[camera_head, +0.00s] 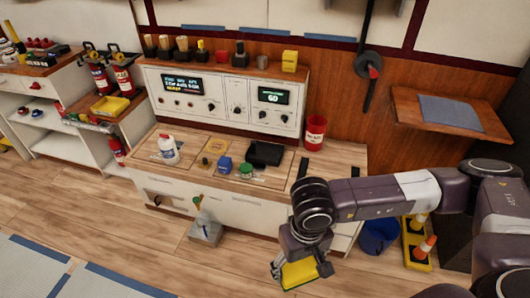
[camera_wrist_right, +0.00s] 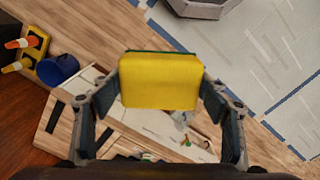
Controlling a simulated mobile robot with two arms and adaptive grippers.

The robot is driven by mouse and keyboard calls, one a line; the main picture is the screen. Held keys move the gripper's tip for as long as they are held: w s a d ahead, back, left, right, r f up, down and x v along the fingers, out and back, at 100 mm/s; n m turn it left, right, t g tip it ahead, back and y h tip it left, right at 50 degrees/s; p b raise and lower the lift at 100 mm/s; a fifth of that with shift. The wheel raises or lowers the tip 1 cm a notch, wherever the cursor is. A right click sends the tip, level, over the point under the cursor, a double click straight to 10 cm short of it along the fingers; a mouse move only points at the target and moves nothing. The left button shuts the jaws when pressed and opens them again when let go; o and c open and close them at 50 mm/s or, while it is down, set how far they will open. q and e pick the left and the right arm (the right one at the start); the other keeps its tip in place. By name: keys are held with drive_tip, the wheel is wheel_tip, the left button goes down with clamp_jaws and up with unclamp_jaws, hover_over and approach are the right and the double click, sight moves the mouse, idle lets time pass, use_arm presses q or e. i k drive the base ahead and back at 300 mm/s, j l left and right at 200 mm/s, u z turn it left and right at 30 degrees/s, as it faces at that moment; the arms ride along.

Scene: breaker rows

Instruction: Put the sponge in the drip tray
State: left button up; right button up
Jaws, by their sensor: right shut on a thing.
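The sponge is a yellow block with a green layer. It shows in the head view (camera_head: 299,274) and large in the right wrist view (camera_wrist_right: 160,82). My right gripper (camera_head: 298,268) is shut on it, with one finger on each side, and holds it over the floor in front of the counter. A black, shallow, tray-like thing (camera_head: 265,154) lies on the counter, up and left of the gripper; a yellow tray (camera_head: 110,105) stands on the side bench at left. I cannot tell which is the drip tray. My left gripper is not in view.
A blue bucket (camera_head: 379,235) and cones (camera_head: 424,247) stand at right.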

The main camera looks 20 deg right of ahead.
sight(272, 151)
drive_tip(key=i+z, duration=0.3)
drive_tip(key=i, duration=1.7)
